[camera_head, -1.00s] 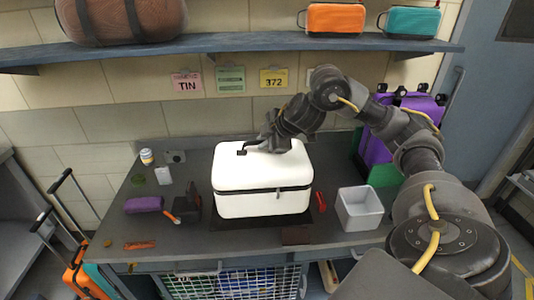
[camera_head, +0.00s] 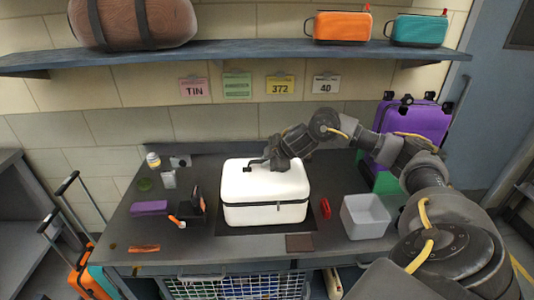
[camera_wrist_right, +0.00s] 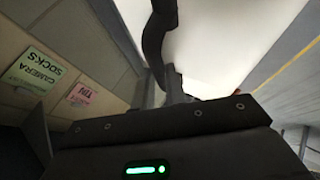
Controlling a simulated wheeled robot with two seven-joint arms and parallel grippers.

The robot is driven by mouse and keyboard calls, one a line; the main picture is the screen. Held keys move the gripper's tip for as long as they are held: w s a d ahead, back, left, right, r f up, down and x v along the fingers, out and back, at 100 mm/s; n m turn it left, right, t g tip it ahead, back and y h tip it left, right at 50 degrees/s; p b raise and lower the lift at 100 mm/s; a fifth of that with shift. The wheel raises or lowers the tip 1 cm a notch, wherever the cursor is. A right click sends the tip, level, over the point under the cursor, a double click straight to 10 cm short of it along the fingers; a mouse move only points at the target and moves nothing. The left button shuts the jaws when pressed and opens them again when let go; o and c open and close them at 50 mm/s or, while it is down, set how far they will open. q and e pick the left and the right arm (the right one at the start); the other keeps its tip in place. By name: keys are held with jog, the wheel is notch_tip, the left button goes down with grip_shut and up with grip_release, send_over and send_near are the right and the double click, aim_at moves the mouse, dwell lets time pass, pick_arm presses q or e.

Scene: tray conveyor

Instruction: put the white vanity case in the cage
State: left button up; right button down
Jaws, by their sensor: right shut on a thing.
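The white vanity case (camera_head: 262,190) is upright at the middle of the worktop, over a dark mat (camera_head: 245,233). Whether its base touches the mat is hard to tell. My right gripper (camera_head: 266,165) is at its top and shut on its dark handle. In the right wrist view the white case (camera_wrist_right: 225,40) fills the upper middle, with the dark curved handle (camera_wrist_right: 155,40) by the fingers; the fingertips are partly hidden. A wire-mesh cage (camera_head: 240,286) shows below the worktop's front edge, cut off by the picture's bottom. My left gripper is not in view.
A grey bin (camera_head: 365,217) and a red item (camera_head: 325,208) are right of the case. A purple pouch (camera_head: 149,208) and small items lie left. A purple suitcase (camera_head: 415,125) stands at the back right. A shelf (camera_head: 240,52) with bags runs above.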

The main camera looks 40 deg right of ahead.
dwell(0.4)
jog(key=c, duration=1.6)
grip_release()
jog(key=shift+f, duration=0.2)
jog(key=shift+c, duration=0.2)
jog(key=shift+o, duration=1)
jog(key=shift+s+a, duration=0.1)
jog(key=shift+r, duration=0.15)
